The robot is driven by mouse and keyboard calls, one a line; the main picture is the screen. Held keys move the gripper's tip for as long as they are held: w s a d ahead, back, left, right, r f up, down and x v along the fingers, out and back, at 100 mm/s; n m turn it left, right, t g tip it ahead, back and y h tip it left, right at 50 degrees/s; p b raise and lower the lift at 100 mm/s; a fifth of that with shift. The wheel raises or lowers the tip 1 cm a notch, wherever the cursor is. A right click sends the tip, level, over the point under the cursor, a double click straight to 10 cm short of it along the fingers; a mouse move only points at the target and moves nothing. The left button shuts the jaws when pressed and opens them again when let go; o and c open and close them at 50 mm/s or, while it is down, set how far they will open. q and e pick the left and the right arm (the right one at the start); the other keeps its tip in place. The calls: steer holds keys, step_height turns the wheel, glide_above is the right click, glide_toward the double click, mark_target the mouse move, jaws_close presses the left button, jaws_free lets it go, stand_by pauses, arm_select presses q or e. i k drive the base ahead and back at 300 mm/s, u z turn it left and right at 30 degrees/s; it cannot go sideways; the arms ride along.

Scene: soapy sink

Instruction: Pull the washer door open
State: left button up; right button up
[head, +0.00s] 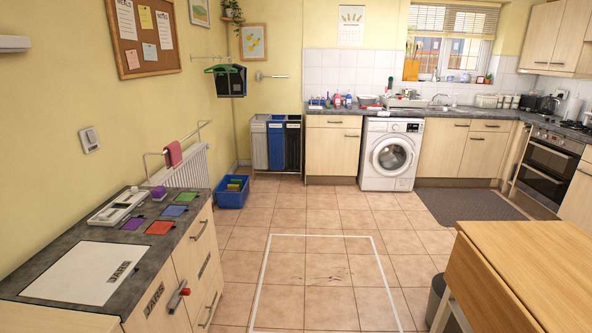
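The white washer (378,179) stands under the counter at the back of the room, right of the middle in the head view. Its round door (392,156) has a pale rim and dark glass and looks shut against the front. A control panel runs along the washer's top edge. Neither of my grippers shows in the head view, so nothing of mine is near the door.
Tiled floor (345,219) with a white taped outline (318,236) lies open before the washer. A wooden table (530,270) stands front right, a jar counter (100,245) front left. A blue crate (231,192) and bins (276,145) are back left; a dark mat (470,207) lies right.

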mark_target(375, 155)
steer(key=z, duration=0.15)
steer(key=i, duration=4.6)
steer(key=u, duration=0.15)
steer(key=i, duration=2.3)
steer(key=u, duration=0.3)
steer(key=i, duration=1.45)
steer(key=u, duration=0.1)
